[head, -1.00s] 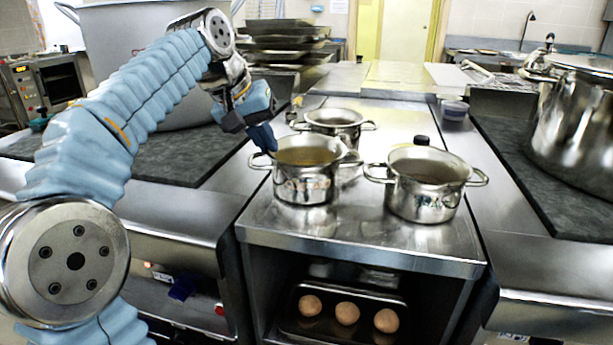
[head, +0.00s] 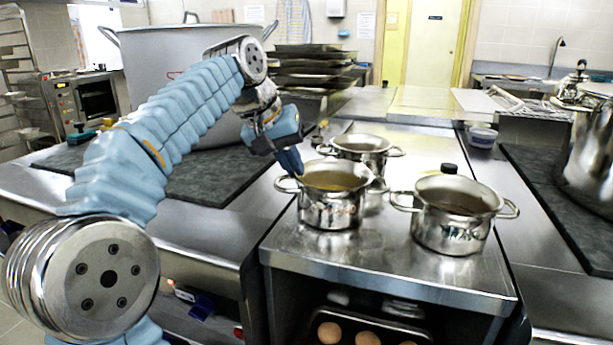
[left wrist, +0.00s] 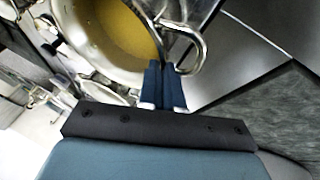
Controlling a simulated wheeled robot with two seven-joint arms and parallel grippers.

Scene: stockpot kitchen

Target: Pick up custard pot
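The custard pot (head: 331,212) is a steel two-handled pot with yellow contents, at the front left of the steel stand in the head view. In the left wrist view its yellow inside (left wrist: 118,32) and a looped side handle (left wrist: 196,48) show at the top. My left gripper (head: 296,168) reaches down to the pot's left handle. Its blue fingers (left wrist: 165,68) are close together at the handle's base and look shut on it; the exact contact is partly hidden. The pot stands upright and appears to rest on the stand. My right gripper is out of view.
A second steel pot (head: 451,228) with darker contents stands to the right, and a third pot (head: 360,152) stands close behind. A large stockpot (head: 170,75) is at the back left, another (head: 590,150) at the right edge. Round buns (head: 367,338) lie on a tray below.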

